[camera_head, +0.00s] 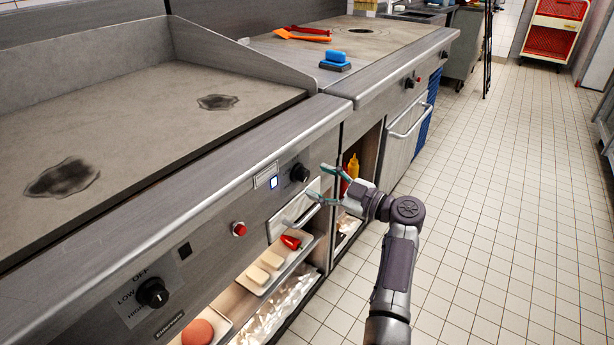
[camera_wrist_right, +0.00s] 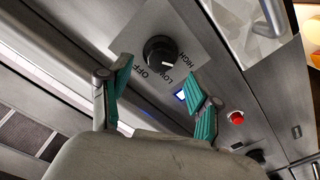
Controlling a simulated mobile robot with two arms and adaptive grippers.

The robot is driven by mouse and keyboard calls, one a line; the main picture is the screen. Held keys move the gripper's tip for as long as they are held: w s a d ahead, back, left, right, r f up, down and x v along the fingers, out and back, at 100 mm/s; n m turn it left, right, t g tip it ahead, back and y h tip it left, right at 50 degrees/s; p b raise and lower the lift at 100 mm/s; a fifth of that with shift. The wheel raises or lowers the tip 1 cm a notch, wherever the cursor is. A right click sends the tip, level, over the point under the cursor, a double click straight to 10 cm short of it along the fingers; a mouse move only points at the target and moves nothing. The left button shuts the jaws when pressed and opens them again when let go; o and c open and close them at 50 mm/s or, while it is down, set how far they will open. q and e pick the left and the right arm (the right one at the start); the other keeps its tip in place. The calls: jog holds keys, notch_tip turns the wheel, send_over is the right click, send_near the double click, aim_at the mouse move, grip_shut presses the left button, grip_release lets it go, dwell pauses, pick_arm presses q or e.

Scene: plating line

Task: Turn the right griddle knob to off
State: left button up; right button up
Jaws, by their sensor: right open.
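The right griddle knob (camera_head: 300,172) is a round black knob on the steel front panel. My left gripper is out of view.
The left knob (camera_head: 152,292) and a red button (camera_head: 239,229) are on the same panel. A handle (camera_head: 302,215) juts out below the right knob. Shelves beneath hold food and a yellow bottle (camera_head: 353,166).

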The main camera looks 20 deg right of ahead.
aim_at(306, 177)
jog(key=shift+x, duration=2.15)
jog(key=shift+c, duration=0.3)
jog(key=c, duration=1.1)
